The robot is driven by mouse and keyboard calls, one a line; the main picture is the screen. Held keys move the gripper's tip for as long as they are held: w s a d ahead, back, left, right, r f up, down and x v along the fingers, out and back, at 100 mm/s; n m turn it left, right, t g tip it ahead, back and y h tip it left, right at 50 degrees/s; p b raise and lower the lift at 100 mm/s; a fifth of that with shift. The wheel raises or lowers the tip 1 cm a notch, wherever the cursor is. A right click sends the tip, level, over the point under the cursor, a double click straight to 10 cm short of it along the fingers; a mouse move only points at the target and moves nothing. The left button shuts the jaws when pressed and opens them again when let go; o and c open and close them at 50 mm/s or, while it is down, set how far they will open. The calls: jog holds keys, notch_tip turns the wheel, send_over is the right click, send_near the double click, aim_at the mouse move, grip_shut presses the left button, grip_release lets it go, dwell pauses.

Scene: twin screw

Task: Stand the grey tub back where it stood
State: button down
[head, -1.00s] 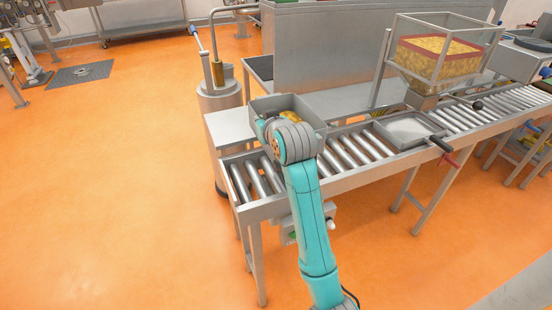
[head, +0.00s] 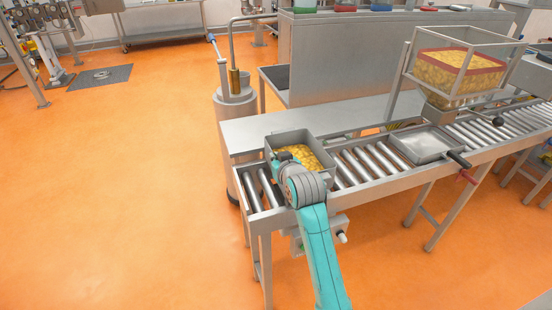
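The grey tub (head: 318,171) is upright and holds yellow pieces (head: 307,157). It is over the rollers near the left end of the conveyor; I cannot tell whether its base rests on them. My gripper (head: 284,160) is at the tub's near left side, at the end of my teal arm. My wrist covers that part of the tub and most of the gripper. The fingers are too small and hidden to show whether they are shut on the wall.
The roller conveyor (head: 352,167) runs right to a flat metal tray (head: 421,144) with a dark handle. A hopper of yellow pieces (head: 456,72) stands beyond it. A bare metal table top (head: 248,132) lies behind the tub. A steel cylinder (head: 235,110) stands at the back left.

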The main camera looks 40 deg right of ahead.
jog(key=shift+r, duration=0.1)
jog(key=shift+f, duration=0.6)
jog(key=c, duration=1.3)
grip_release()
jog(key=shift+r, duration=0.25)
jog(key=v, duration=1.2)
jog(key=shift+a+r, duration=0.1)
jog(key=shift+r, duration=0.25)
